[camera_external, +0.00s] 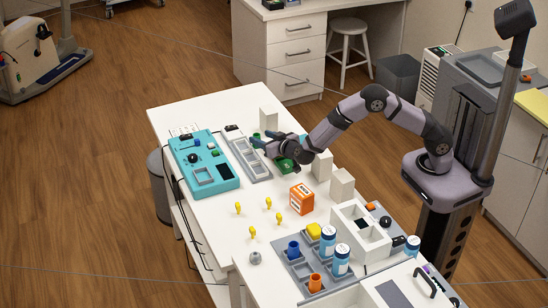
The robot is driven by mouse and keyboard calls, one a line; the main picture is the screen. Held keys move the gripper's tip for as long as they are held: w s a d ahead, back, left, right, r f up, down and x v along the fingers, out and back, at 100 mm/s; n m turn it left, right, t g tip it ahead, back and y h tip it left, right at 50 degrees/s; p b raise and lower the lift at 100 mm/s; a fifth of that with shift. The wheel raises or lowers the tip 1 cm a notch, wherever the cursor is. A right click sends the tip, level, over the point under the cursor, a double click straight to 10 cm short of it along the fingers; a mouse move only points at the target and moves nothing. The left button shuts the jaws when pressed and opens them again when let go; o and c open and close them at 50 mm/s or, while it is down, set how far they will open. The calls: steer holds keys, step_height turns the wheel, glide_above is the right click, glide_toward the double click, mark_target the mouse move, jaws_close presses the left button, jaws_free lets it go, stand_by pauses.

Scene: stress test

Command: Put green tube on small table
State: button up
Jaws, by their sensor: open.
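My gripper (268,143) reaches left over the back part of the white table (222,218), its fingers apart. A small green piece (256,135), perhaps the green tube, shows at the fingertips, mostly hidden by them. I cannot tell whether it touches them. Another green thing (285,164), flat-looking, lies under my gripper and is partly covered by it. I cannot tell for sure which surface is the small table.
A teal device (222,184) and a grey tray (249,158) lie left of my gripper. An orange box (301,198), several yellow pieces, white blocks (342,184) and a grey rack (293,267) with bottles stand nearer the front.

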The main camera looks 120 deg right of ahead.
steer(key=shift+x, duration=0.8)
jaws_close()
step_height(320, 180, up, 20)
steer(key=p, duration=1)
